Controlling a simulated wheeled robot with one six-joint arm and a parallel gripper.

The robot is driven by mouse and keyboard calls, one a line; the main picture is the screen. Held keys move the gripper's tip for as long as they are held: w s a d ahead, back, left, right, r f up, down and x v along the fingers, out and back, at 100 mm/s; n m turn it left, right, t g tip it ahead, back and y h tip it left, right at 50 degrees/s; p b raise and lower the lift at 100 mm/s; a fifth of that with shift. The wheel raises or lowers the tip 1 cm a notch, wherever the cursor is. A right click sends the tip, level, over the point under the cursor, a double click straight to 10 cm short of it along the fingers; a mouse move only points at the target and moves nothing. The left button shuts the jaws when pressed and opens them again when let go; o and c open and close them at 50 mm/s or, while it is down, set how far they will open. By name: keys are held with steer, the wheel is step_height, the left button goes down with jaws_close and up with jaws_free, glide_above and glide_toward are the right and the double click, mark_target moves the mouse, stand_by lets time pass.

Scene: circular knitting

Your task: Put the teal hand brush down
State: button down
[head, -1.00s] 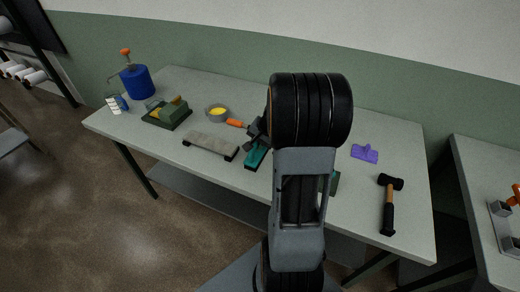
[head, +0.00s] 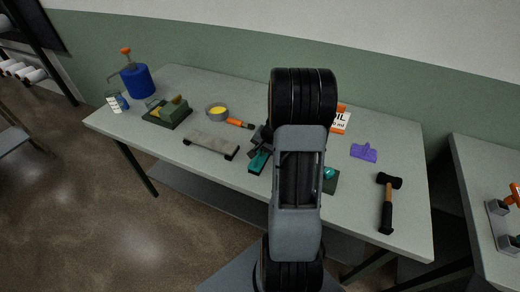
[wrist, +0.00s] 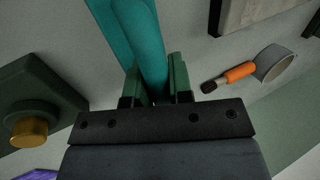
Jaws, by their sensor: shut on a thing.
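The teal hand brush (head: 258,161) is over the middle of the table, just right of a grey slab. My gripper (head: 262,137) is at its upper end, partly hidden by my arm. In the wrist view the teal handle (wrist: 135,30) runs up between the two dark green fingers of my gripper (wrist: 155,88), which are shut on it. The brush's far end is out of the wrist view. I cannot tell whether the brush touches the tabletop.
Bare tabletop lies below the brush.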

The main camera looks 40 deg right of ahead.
steer(key=shift+f, duration=0.2)
steer(key=c, duration=1)
jaws_free()
steer(key=shift+r, duration=0.15)
steer(key=shift+r, duration=0.25)
steer(key=v, duration=1.1)
steer(key=s+a+r+n, duration=0.2)
steer(key=s+a+n, duration=0.1)
steer(key=a, duration=0.4)
steer(key=s+a+r+n+h, duration=0.1)
steer(key=s+a+r+n, duration=0.1)
steer(key=a+n, duration=0.3)
steer(key=s+a+r+n+h, duration=0.1)
steer(key=s+a+r+n, duration=0.2)
steer(key=a, duration=0.8)
steer(key=shift+s+a+r+n, duration=0.15)
steer(key=shift+s+n, duration=0.5)
steer(key=shift+n, duration=0.05)
